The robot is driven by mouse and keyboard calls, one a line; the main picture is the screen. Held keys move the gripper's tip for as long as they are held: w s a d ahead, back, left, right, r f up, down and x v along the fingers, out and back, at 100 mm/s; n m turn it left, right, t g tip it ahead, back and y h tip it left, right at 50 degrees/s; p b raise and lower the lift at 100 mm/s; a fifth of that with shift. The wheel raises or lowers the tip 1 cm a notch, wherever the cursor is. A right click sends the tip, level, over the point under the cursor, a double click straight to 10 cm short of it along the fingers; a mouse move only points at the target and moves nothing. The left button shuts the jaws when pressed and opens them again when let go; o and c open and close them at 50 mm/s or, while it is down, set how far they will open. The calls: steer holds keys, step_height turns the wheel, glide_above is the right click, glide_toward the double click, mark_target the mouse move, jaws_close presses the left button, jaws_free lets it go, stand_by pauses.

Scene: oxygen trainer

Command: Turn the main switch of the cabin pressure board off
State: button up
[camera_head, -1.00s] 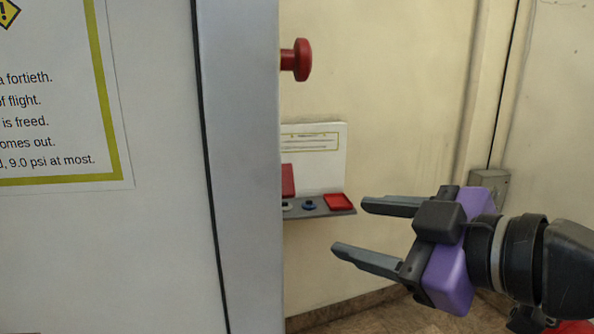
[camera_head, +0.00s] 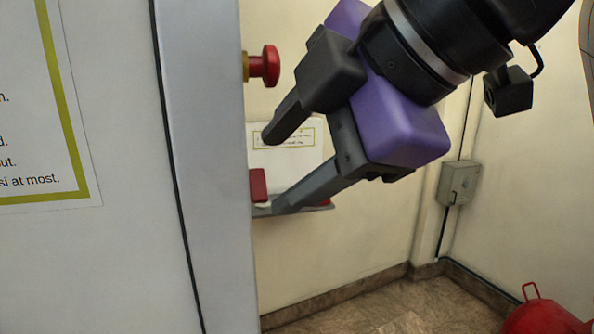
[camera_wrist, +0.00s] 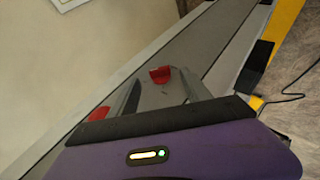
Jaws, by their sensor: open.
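The grey cabinet edge (camera_head: 205,170) stands left of centre in the head view and hides its front face. I cannot tell which part is the main switch of the cabin pressure board. A red mushroom-shaped knob (camera_head: 265,67) sticks out past the cabinet edge. Below it is a small red block (camera_head: 258,185) by a grey ledge (camera_head: 262,211), partly covered by my gripper. My gripper (camera_head: 274,172) is open, tilted down and left, its fingers in front of the ledge and white card in the picture. The wrist view shows a red part (camera_wrist: 160,75) between the fingers.
A white card (camera_head: 285,145) stands behind the ledge. A sign with a yellow-green border (camera_head: 72,120) is on the cabinet's left face. A grey wall box (camera_head: 458,183) and a red object (camera_head: 545,318) are at the right. Floor is clear in the middle.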

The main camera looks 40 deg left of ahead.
mark_target(264, 186)
steer(key=shift+x, duration=2.1)
steer(key=shift+c, duration=0.5)
jaws_close()
steer(key=shift+f, duration=0.1)
step_height(264, 186, down, 3)
steer(key=n+t+y+b, duration=0.1)
steer(key=n+y+b, duration=0.1)
steer(key=y+b, duration=0.3)
steer(key=n+t+y+b, duration=0.1)
steer(key=n+y+b, duration=0.2)
steer(key=b, duration=1)
steer(key=n+t+y+b, duration=0.1)
steer(key=n+y+b, duration=0.2)
steer(key=y+b, duration=0.4)
steer(key=shift+y+b, duration=0.4)
steer(key=shift+b, duration=1.2)
steer(key=shift+r+n, duration=0.3)
steer(key=shift+r, duration=0.05)
